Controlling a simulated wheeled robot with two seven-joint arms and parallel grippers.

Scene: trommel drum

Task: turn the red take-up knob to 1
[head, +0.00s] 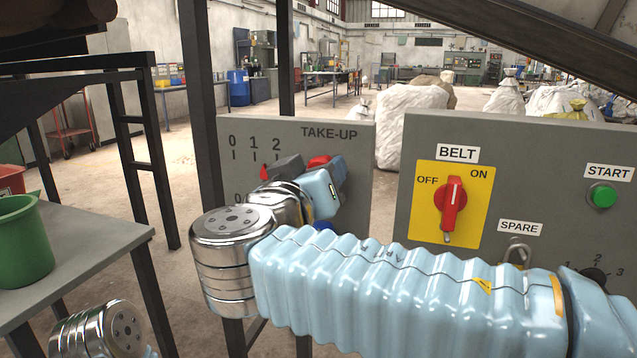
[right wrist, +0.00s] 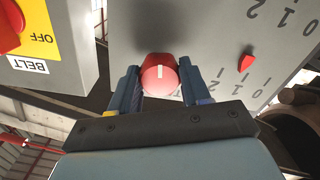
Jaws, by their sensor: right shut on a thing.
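The red take-up knob (right wrist: 160,73) sits on the grey TAKE-UP panel (head: 350,200), with a white line on its face. My right gripper (right wrist: 160,88) is shut on it, one finger on each side. In the head view, only part of the red knob (head: 319,161) shows past the gripper. The red pointer (head: 264,173) stands under the upper 0-1-2 scale, between the 1 and 2 ticks and closer to 1. It also shows in the right wrist view (right wrist: 246,63). My left gripper is out of view.
A blue knob (head: 323,226) is partly hidden below my right gripper. The BELT panel (head: 412,200) at the right carries a red switch (head: 452,205), a green START button (head: 604,195) and a padlock. A green bucket (head: 22,240) stands on a grey table (head: 95,245) at the left.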

